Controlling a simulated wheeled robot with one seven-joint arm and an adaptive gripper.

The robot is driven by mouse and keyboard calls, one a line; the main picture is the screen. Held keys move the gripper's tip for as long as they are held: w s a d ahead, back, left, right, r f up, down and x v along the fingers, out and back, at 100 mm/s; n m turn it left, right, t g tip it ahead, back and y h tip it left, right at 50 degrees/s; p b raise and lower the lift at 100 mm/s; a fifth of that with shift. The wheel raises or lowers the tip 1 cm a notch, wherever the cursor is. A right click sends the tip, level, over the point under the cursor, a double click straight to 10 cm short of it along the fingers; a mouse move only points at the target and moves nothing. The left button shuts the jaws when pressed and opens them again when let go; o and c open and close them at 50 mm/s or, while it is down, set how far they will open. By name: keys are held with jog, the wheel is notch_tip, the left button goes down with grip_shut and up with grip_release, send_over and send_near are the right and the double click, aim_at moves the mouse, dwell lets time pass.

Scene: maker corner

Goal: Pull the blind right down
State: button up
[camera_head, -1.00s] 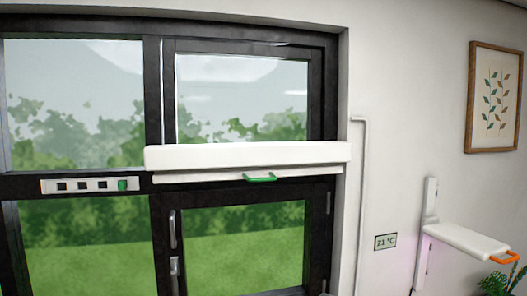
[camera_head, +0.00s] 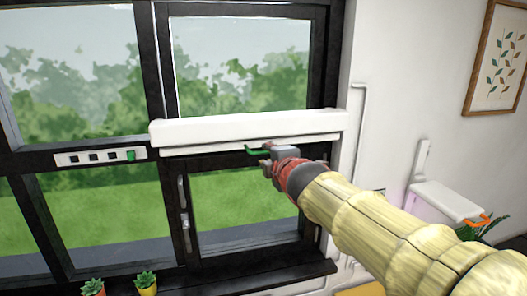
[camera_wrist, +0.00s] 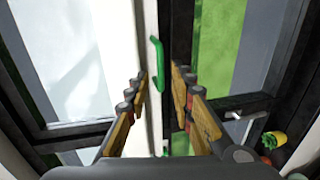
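The blind (camera_head: 235,132) is a long white housing across the right window, with a thin white bottom bar (camera_head: 215,147) close beneath it. A green handle (camera_head: 258,152) sticks out from that bar; it also shows in the wrist view (camera_wrist: 157,62). My gripper (camera_head: 264,158) is at the handle, its far side partly hidden by my arm. In the wrist view my gripper (camera_wrist: 160,80) is open, with one finger on each side of the handle's near end. A gap shows between the handle and the right finger; I cannot tell whether the left finger touches it.
A switch strip (camera_head: 100,156) with a green knob is on the frame at left. Window handles (camera_head: 184,220) are below the blind. Potted plants (camera_head: 146,283) stand on the sill. A white wall shelf (camera_head: 445,199) with an orange handle is at right.

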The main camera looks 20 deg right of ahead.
aim_at(264, 153)
jog(key=shift+b+x, duration=0.3)
jog(key=shift+x, duration=2.45)
jog(key=c, duration=0.3)
grip_shut()
